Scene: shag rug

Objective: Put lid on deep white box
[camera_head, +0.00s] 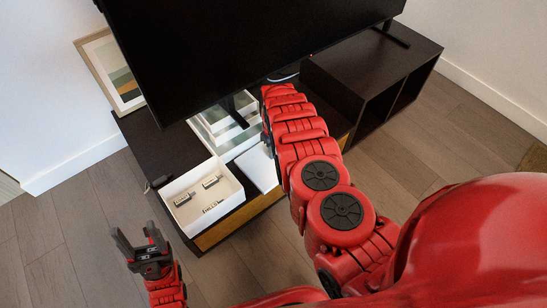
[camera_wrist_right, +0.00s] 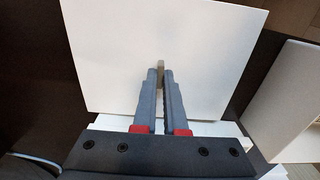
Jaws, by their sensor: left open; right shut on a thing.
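An open white box (camera_head: 215,208) stands on the dark low cabinet, left of my right arm, with a few small items inside. A white box also shows at the right edge of the right wrist view (camera_wrist_right: 285,95). A flat white lid (camera_wrist_right: 165,35) fills the middle of that view. My right gripper (camera_wrist_right: 162,75) is shut on a small knob on the lid. In the head view the right gripper is hidden by its arm, and part of the white lid (camera_head: 259,170) shows beside it. My left gripper (camera_head: 136,234) is open and empty, left of the cabinet's front.
A large black TV (camera_head: 235,45) stands over the cabinet (camera_head: 165,145). White tray-like boxes (camera_head: 228,125) sit behind the open box. A framed picture (camera_head: 110,70) leans at the left wall. The wooden floor (camera_head: 90,235) before the cabinet is clear.

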